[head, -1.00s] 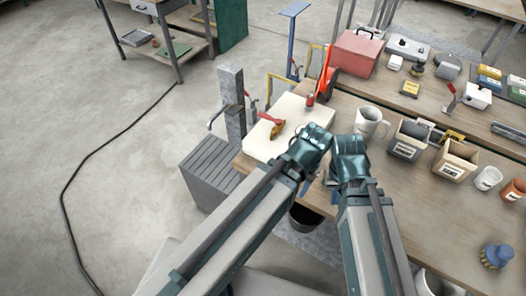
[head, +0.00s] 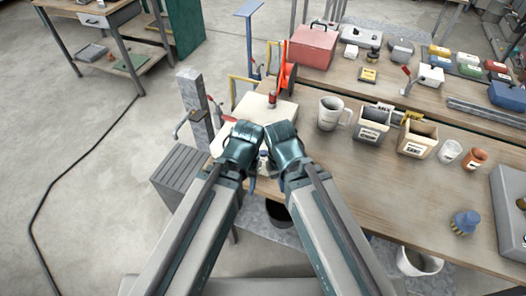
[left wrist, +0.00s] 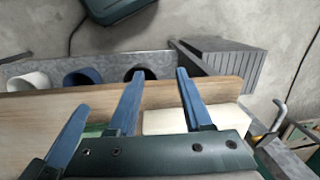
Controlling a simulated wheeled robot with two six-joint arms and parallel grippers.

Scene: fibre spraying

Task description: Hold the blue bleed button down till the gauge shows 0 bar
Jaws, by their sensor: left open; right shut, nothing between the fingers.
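My left gripper (head: 241,152) and right gripper (head: 286,150) are side by side over the near edge of the bench, in front of a pale block (head: 265,110). Their wrists hide most of the fingers in the head view. In the left wrist view, my left gripper (left wrist: 158,78) has its blue fingers spread, with nothing between them, above the wooden bench edge. Another blue finger, probably my right gripper's, shows at the lower left there. My right gripper is shut and empty. I cannot make out the blue bleed button or the gauge face in either view.
A grey box (head: 508,205) is cut off at the right edge. A white mug (head: 331,113) and open bins (head: 416,139) stand right of my grippers. A red lever device (head: 286,75) stands behind the block.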

